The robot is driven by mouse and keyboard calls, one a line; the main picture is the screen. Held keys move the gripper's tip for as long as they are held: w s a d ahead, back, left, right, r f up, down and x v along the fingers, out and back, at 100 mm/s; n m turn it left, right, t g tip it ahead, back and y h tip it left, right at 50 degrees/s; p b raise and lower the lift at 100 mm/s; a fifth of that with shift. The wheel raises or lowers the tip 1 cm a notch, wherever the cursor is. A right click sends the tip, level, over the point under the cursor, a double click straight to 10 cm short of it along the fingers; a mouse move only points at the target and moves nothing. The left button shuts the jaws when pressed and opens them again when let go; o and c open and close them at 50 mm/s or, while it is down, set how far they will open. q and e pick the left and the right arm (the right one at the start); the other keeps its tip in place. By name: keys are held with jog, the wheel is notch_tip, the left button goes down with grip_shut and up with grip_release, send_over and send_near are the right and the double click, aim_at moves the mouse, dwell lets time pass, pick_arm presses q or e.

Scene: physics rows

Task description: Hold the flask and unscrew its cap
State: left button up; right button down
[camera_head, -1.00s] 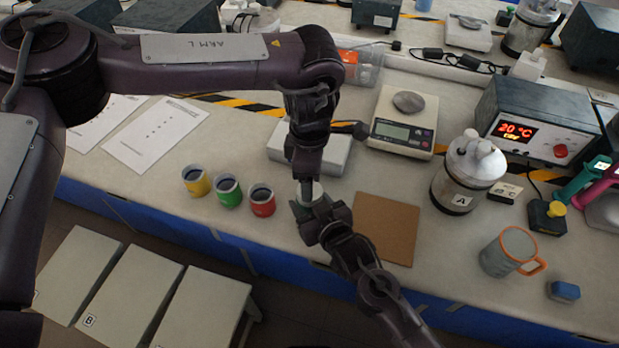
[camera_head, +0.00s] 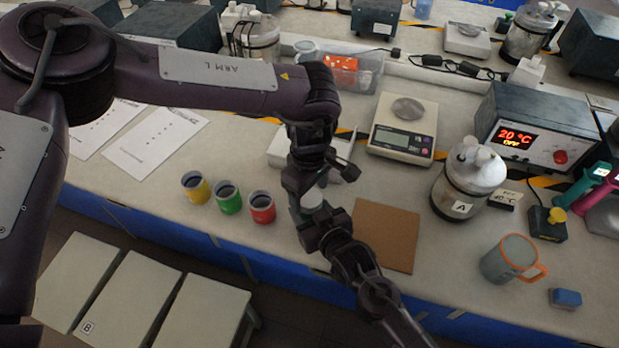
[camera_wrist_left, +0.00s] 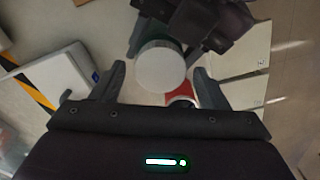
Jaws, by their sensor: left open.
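The flask has a round white cap (camera_head: 312,199), which also shows from above in the left wrist view (camera_wrist_left: 160,66). A little of its green body (camera_wrist_left: 172,43) shows behind the cap; the rest is hidden by my right gripper. My right gripper (camera_head: 318,218) is closed around the flask's body below the cap and holds it above the table's front part. My left gripper (camera_head: 307,187) is open close to the cap. In the left wrist view its fingers (camera_wrist_left: 158,80) are spread on both sides of the cap, with gaps visible.
Yellow (camera_head: 196,187), green (camera_head: 229,198) and red (camera_head: 262,207) cups stand left of the grippers. A brown mat (camera_head: 387,235) lies to the right, bare. A scale (camera_head: 403,130), jar A (camera_head: 468,180) and a grey mug (camera_head: 508,257) stand farther right.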

pick_arm(q)
jog(key=shift+f, duration=0.55)
jog(key=c, duration=1)
jog(key=n, duration=0.6)
jog(key=shift+n, duration=0.4)
jog(key=o, duration=1.1)
jog(key=shift+r, duration=0.15)
